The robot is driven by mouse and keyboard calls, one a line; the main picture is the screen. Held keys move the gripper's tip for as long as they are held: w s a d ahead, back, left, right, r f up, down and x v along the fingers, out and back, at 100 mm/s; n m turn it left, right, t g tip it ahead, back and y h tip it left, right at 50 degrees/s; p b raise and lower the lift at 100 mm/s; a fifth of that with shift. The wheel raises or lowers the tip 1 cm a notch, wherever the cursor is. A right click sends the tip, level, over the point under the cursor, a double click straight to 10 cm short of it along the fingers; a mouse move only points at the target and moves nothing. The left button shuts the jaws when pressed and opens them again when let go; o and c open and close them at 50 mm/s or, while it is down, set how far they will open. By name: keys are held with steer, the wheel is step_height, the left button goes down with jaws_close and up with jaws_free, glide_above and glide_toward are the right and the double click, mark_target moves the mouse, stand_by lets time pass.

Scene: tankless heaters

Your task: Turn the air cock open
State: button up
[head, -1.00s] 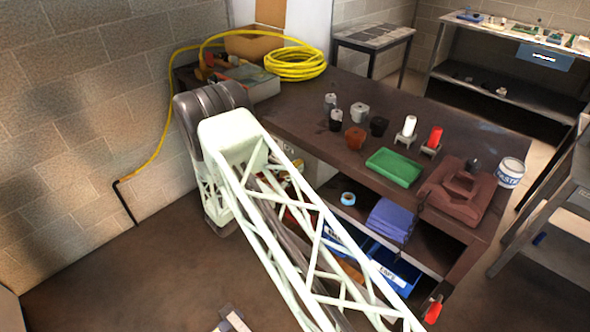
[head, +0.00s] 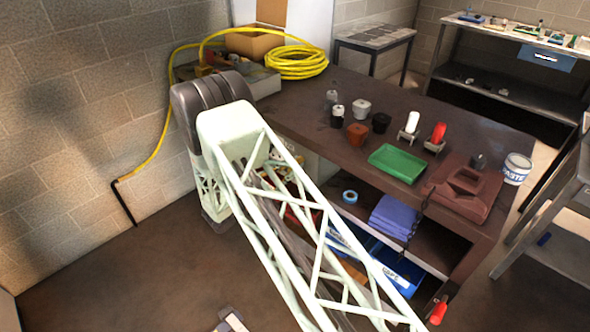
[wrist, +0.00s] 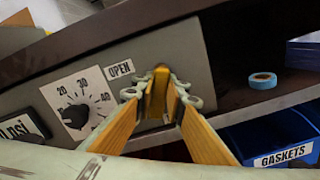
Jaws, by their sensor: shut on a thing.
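In the wrist view the air cock's yellow handle (wrist: 160,82) stands roughly upright on a grey panel (wrist: 55,85), just right of a label reading OPEN (wrist: 120,69). My gripper (wrist: 160,94) is shut on this handle, with its two tan fingers on either side of it. The fingertips cover the handle's lower part and the valve body. In the head view my lattice arm blocks the panel, and the gripper and cock cannot be seen there.
A dial (wrist: 75,115) sits left of the handle. Right of it, a shelf holds blue tape (wrist: 262,80) above a GASKETS bin (wrist: 275,138). The bench top (head: 300,100) carries a yellow hose (head: 297,63), a green tray (head: 397,163) and a paste can (head: 516,168).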

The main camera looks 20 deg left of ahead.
steer(key=m+b, duration=0.1)
steer(key=m, duration=0.2)
steer(key=shift+w+a, duration=0.1)
steer(key=shift+a, duration=0.1)
steer(key=m, duration=0.1)
steer(key=m+b, duration=0.1)
steer(key=m, duration=0.1)
steer(key=shift+a+r, duration=0.1)
steer(key=shift+r, duration=0.15)
steer(key=m, duration=0.4)
steer(key=r+m, duration=0.1)
steer(key=m, duration=0.1)
steer(key=shift+w+a+m, duration=0.1)
steer(key=shift+m, duration=0.2)
steer(key=o, duration=0.9)
steer(key=shift+v, duration=6.05)
